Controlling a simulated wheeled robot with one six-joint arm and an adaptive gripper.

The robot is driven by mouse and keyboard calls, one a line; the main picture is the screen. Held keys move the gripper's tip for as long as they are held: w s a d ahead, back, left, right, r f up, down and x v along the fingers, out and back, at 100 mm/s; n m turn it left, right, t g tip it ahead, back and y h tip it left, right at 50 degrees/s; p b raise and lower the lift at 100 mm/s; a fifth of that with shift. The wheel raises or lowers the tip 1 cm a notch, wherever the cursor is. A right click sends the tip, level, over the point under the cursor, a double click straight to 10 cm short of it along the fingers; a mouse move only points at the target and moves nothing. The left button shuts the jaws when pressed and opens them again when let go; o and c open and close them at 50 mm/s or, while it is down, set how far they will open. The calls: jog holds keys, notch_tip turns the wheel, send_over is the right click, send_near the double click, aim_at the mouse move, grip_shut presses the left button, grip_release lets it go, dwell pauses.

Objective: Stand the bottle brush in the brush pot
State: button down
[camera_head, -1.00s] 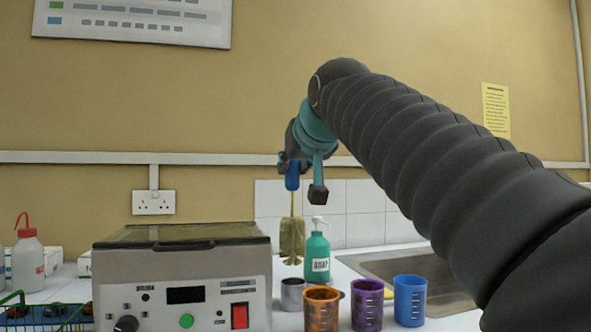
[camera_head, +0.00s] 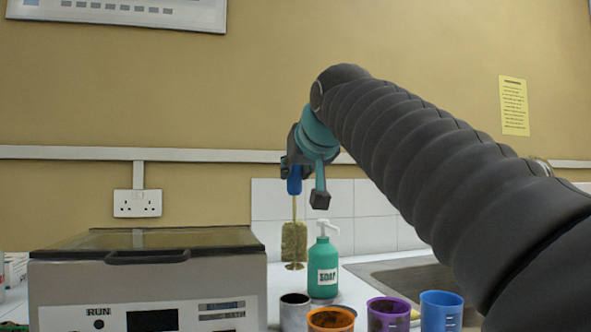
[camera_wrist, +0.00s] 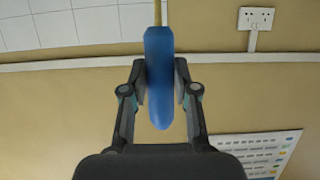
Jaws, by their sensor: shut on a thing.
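My gripper (camera_head: 295,172) is shut on the blue handle of the bottle brush (camera_head: 294,240). The brush hangs upright with its tan bristles down, in the air above the bench. In the wrist view the two fingers (camera_wrist: 159,82) clasp the blue handle (camera_wrist: 158,105) from both sides, and the thin stem runs out of the top of the picture. A small grey metal pot (camera_head: 294,312), which looks like the brush pot, stands on the bench below the brush. Its lower part is cut off by the picture edge. The brush is apart from it.
A green soap bottle (camera_head: 322,268) stands behind and right of the pot. Orange (camera_head: 331,320), purple (camera_head: 388,315) and blue (camera_head: 441,312) beakers stand to the front and right. A grey lidded machine (camera_head: 150,285) fills the left. A sink (camera_head: 405,275) lies behind the beakers.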

aim_at(295, 221)
jog(key=shift+f+b, duration=3.95)
jog(key=shift+f, duration=0.6)
jog(key=c, duration=0.8)
grip_release()
jog(key=shift+s, duration=0.1)
jog(key=v, duration=1.2)
